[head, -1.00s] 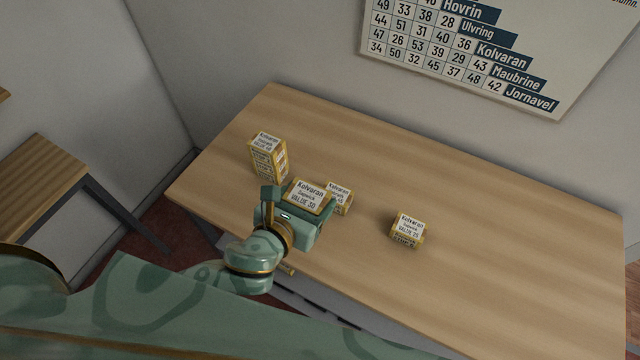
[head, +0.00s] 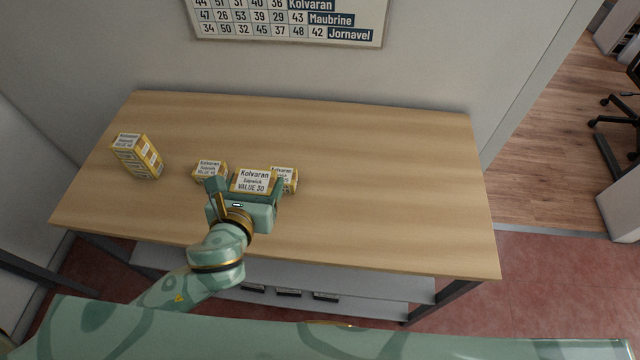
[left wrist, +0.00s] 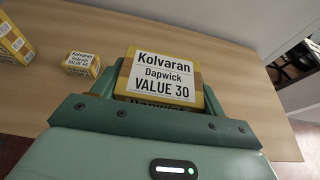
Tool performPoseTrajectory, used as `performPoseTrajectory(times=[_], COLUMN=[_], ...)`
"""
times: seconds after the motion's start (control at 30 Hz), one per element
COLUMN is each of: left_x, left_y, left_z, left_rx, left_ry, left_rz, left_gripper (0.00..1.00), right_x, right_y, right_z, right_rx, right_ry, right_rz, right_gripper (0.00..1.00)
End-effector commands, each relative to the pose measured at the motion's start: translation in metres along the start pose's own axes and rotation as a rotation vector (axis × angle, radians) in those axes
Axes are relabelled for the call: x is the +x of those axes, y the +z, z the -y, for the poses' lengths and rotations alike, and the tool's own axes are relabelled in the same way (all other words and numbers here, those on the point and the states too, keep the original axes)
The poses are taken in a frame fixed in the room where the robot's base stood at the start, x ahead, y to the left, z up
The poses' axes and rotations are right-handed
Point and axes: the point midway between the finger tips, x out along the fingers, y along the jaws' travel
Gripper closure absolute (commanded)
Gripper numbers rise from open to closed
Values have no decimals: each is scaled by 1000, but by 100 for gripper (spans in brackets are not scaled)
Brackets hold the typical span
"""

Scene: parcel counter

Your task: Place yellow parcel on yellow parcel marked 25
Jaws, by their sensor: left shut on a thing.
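My left gripper (head: 247,192) is shut on a yellow parcel (head: 255,181) labelled Kolvaran, Dapwick, VALUE 30. It holds it label up, and it fills the middle of the left wrist view (left wrist: 158,78). Another yellow parcel (head: 287,176) shows in the head view just behind and right of the held one, partly covered by it and the gripper. Its value is hidden now; the parcel at the right read VALUE 25 in the earlier frame. I cannot tell whether the two touch. It is hidden in the left wrist view. My right gripper is not in view.
A small yellow Kolvaran parcel (head: 210,170) sits on the wooden table (head: 390,190) close left of my gripper. A tall yellow parcel or stack (head: 138,157) stands farther left. The table's right half is clear. A number chart (head: 290,18) hangs on the wall behind.

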Motion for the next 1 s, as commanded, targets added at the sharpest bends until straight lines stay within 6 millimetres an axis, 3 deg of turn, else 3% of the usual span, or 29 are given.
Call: performPoseTrajectory(times=[0.17, 0.4, 0.6, 0.87, 1.0], left_x=[22, 98, 146, 167, 177], left_y=[-3, -7, -33, -43, -65], left_z=[-4, -4, -4, -4, -4], left_rx=[6, 7, 7, 7, 6], left_ry=[17, 18, 16, 16, 15], left_rz=[-8, -8, -11, -10, -15], left_gripper=[54, 54, 54, 54, 54], right_x=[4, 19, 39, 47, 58], right_y=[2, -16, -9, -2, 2], right_z=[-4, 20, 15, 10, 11], right_rx=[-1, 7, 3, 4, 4], right_ry=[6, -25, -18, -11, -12], right_rz=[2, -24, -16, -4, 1], right_gripper=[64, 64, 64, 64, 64])
